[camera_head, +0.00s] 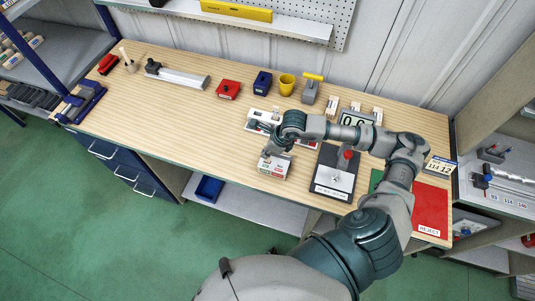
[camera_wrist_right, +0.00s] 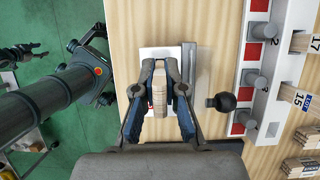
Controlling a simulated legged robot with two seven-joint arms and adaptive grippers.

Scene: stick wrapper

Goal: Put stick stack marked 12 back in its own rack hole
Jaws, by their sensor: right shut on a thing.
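My right gripper (camera_head: 268,152) reaches left over the table and is shut. In the right wrist view its two blue-padded fingers (camera_wrist_right: 159,118) pinch a pale wooden stick stack (camera_wrist_right: 160,92) end-on between them. No number can be read on the held stack. Beneath it is a small white fixture with a red mark (camera_wrist_right: 158,53); a white box-like fixture with a red label (camera_head: 273,168) also shows under the gripper in the head view. I cannot tell whether stack and fixture touch. A white rack rail (camera_wrist_right: 257,65) with red squares and grey pegs stands to the right.
Stacks tagged 17 (camera_wrist_right: 312,44) and 15 (camera_wrist_right: 297,98) lie right of the rail. A black plate with a red-knobbed lever (camera_head: 335,172) stands right of the gripper. A red REJECT mat (camera_head: 430,207) lies at right. Small tools line the back; the table's left front is clear.

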